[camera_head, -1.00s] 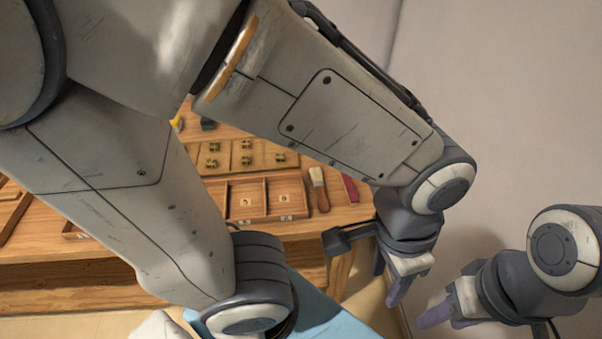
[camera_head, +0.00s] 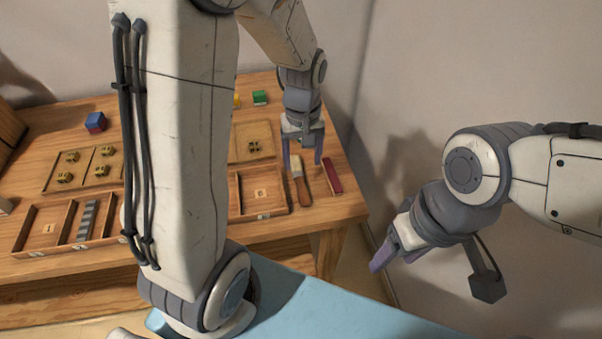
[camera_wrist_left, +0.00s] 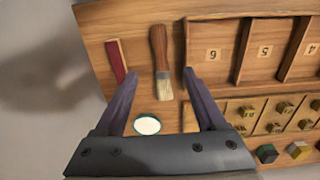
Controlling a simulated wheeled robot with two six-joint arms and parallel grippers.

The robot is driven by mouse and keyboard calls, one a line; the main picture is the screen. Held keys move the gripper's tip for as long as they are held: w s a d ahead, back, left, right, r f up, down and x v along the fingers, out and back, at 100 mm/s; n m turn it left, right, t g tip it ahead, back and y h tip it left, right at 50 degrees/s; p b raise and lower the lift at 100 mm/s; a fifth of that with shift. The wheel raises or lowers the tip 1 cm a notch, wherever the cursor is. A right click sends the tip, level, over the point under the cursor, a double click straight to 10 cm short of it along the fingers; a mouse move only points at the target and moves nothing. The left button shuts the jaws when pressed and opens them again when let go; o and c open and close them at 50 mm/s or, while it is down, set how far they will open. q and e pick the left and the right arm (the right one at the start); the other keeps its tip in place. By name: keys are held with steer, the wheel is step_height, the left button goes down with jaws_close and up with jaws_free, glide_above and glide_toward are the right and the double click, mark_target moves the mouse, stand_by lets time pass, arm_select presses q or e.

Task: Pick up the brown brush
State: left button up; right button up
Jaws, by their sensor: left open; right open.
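The brush (camera_head: 300,187) has a brown handle and pale bristles and lies on the wooden table, right of the numbered tray. In the left wrist view the brush (camera_wrist_left: 161,62) lies between my finger lines, bristles nearer the palm. My left gripper (camera_head: 303,160) is open and empty, at the bristle end; its fingers (camera_wrist_left: 160,77) show on either side of the bristles in the wrist view. I cannot tell its exact height above the table. My right gripper (camera_head: 385,258) is open and empty, right of the table, away from the brush.
A red bar (camera_head: 332,177) lies just right of the brush. The numbered wooden tray's edge (camera_head: 262,213) is close on its left. A green-rimmed white disc (camera_wrist_left: 147,125) lies near my left palm. A board (camera_head: 258,133) with small brass pieces is behind the tray.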

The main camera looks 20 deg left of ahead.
arm_select(q)
glide_above(302, 189)
steer(key=f, duration=0.4)
steer(key=shift+w+a+f, duration=0.15)
steer(key=shift+w+f, duration=0.1)
steer(key=shift+f, duration=0.15)
steer(key=shift+s+d+f, duration=0.1)
steer(key=shift+f, duration=1.3)
steer(key=shift+s+d+f, duration=0.1)
steer(key=shift+f, duration=1.25)
jaws_close()
